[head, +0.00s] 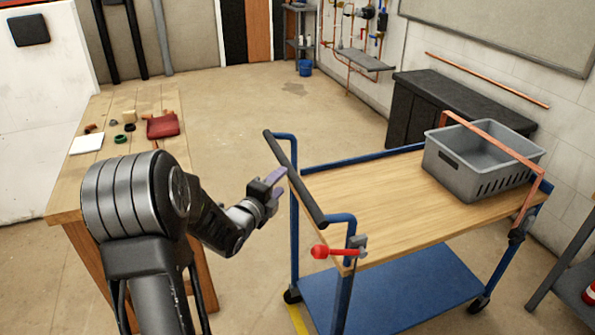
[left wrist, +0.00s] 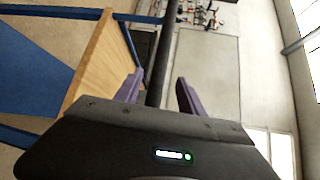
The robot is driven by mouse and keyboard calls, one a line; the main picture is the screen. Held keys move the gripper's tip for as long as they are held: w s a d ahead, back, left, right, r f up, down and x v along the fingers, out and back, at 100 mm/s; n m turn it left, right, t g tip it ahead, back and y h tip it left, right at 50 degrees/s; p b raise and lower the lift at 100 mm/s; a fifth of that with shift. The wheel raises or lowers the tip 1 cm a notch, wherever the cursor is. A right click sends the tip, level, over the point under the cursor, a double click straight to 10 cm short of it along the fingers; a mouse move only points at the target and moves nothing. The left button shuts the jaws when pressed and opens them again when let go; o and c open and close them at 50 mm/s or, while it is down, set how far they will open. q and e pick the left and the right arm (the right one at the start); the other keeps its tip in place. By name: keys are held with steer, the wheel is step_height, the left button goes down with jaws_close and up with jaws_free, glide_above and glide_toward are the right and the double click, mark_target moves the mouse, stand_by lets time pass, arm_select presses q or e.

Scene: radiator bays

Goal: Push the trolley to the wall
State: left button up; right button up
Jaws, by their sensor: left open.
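The trolley (head: 372,190) has a blue frame, a wooden top, a blue lower shelf and a black handle bar (head: 305,193) at its near left end. My left gripper (head: 276,180) is open beside the middle of that bar. In the left wrist view the bar (left wrist: 162,45) runs between the two open purple fingers (left wrist: 157,92); I cannot tell whether they touch it. The wooden top also shows there (left wrist: 100,68). The white block wall (head: 480,70) stands beyond the trolley at the right. My right gripper is not in view.
A grey crate (head: 460,178) and a copper pipe frame (head: 490,133) are at the trolley's far end. A red-handled clamp (head: 335,250) sits on its near corner. A black cabinet (head: 405,110) stands along the wall. A wooden workbench (head: 110,110) is at left. A shelf with a red-and-white object (head: 588,292) is at right.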

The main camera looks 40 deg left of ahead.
mark_target(291, 171)
arm_select(q)
steer(key=shift+d, duration=0.1)
stand_by(0.3)
steer(key=p+x, duration=0.2)
steer(key=x, duration=0.6)
steer(key=shift+s, duration=0.1)
steer(key=shift+c, duration=0.5)
jaws_close()
stand_by(0.8)
